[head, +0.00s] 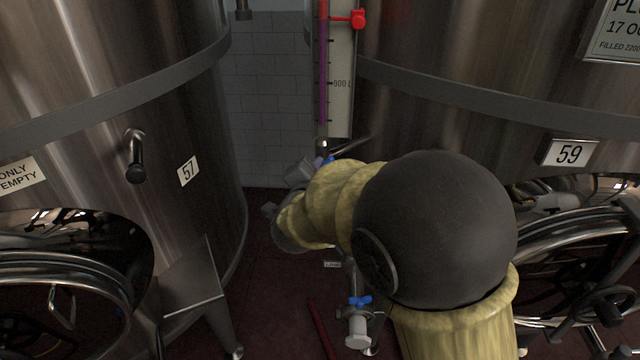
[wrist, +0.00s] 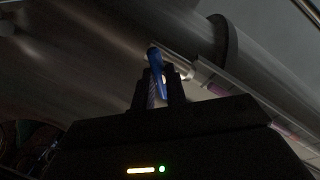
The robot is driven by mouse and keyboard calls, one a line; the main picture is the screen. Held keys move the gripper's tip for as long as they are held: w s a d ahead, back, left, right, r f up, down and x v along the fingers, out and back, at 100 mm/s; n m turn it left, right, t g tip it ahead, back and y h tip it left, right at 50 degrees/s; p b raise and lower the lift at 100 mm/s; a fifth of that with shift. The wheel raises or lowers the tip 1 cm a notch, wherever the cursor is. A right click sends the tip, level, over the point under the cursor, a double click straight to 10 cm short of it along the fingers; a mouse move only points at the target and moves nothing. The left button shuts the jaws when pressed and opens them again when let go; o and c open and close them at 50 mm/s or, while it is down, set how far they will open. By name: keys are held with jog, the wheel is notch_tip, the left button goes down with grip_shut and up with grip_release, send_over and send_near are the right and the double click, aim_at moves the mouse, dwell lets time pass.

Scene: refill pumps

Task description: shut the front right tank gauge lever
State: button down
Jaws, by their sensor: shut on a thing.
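The blue gauge lever (wrist: 155,62) sits between the fingertips of my gripper (wrist: 158,88) in the wrist view, and the jaws are shut on it. In the head view, a small part of the blue lever (head: 328,160) shows at the foot of the tall level gauge (head: 340,85), beside tank 59 (head: 440,125). My gripper (head: 312,167) is at the lever there, partly hidden by my arm. The gauge has a purple column and a red pointer (head: 348,18). I cannot tell the exact angle of the lever.
Tank 57 (head: 180,120) stands on the left, with a short tap-like handle (head: 135,160). A second blue-handled valve (head: 358,302) with a pale outlet sits lower, near the floor. Round hatches flank both tanks' lower fronts. Dark red floor (head: 265,310) shows between the tanks.

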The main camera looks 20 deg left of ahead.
jog(key=m+y+b, duration=0.1)
jog(key=m+b, duration=0.2)
jog(key=b, duration=0.1)
jog(key=m+y+b, duration=0.1)
jog(key=m+b, duration=0.2)
jog(key=b, duration=0.2)
jog(key=shift+d+f+m+g, duration=0.15)
jog(key=shift+m+g, duration=0.15)
jog(key=shift+g, duration=0.1)
jog(key=c, duration=1.4)
grip_release()
jog(key=shift+c, duration=0.2)
jog(key=v, duration=1.7)
jog(key=shift+s+d+p, duration=0.15)
jog(key=shift+p, duration=0.25)
